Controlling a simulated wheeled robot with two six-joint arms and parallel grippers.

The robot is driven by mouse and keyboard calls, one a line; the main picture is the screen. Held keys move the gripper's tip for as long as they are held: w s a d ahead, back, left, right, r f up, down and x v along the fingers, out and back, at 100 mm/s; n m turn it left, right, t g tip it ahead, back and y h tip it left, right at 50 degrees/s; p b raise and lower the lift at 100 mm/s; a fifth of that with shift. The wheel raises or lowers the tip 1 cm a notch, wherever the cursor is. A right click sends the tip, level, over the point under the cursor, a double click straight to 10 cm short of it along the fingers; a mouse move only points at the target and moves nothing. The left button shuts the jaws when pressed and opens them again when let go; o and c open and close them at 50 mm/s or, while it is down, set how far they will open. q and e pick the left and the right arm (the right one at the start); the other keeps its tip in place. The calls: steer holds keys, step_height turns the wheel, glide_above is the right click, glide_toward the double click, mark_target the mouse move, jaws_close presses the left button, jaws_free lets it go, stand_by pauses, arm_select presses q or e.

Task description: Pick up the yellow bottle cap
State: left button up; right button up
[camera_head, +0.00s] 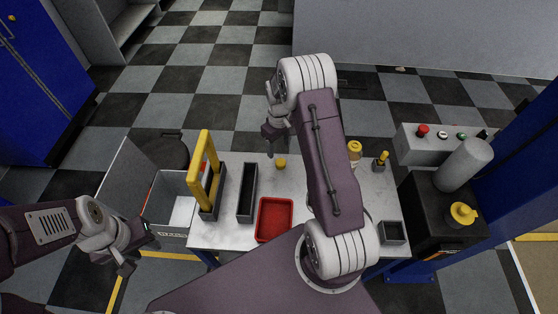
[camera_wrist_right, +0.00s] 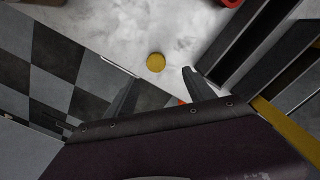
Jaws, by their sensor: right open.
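The yellow bottle cap (camera_head: 281,163) lies on the white marbled tabletop (camera_head: 226,235), near its far edge. It also shows in the right wrist view (camera_wrist_right: 156,62), small and round, just beyond the gap between my right fingers. My right gripper (camera_head: 271,149) is open and empty above the far edge, a little left of the cap in the head view. In the right wrist view my right gripper's (camera_wrist_right: 159,79) two fingers are spread apart. My left gripper (camera_head: 140,255) looks open and empty, low at the left, away from the cap.
A red tray (camera_head: 261,219), a long dark bin (camera_head: 247,192) and a dark holder with a yellow handle (camera_head: 204,160) stand left of my right arm. A yellow-topped bottle (camera_head: 355,148) and a small dark box (camera_head: 393,232) are at the right. Clear tabletop surrounds the cap.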

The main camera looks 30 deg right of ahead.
steer(key=p, duration=0.1)
glide_above(281, 162)
steer(key=f, duration=0.4)
steer(key=shift+w+d+f, duration=0.15)
steer(key=shift+w, duration=0.1)
steer(key=shift+d+f, duration=0.15)
steer(key=shift+f, duration=0.05)
steer(key=shift+s+a+f+p, duration=0.2)
steer(key=shift+a+f+p, duration=0.1)
steer(key=shift+f+p, duration=0.3)
steer(key=shift+s+a+f+p, duration=0.15)
steer(key=shift+a+f+p, duration=0.1)
steer(key=shift+f+p, duration=0.35)
step_height(281, 162, down, 2)
steer(key=shift+w+d+f, duration=0.25)
steer(key=shift+d+f, duration=0.1)
steer(key=shift+a+r, duration=0.15)
steer(key=shift+a, duration=0.05)
steer(key=c, duration=1.3)
arm_select(q)
steer(key=r, duration=0.1)
steer(key=d+r, duration=0.1)
steer(key=r, duration=0.1)
steer(key=shift+w+r, duration=0.15)
arm_select(e)
jaws_close()
arm_select(q)
steer(key=shift+d, duration=0.1)
arm_select(e)
steer(key=shift+d, duration=0.1)
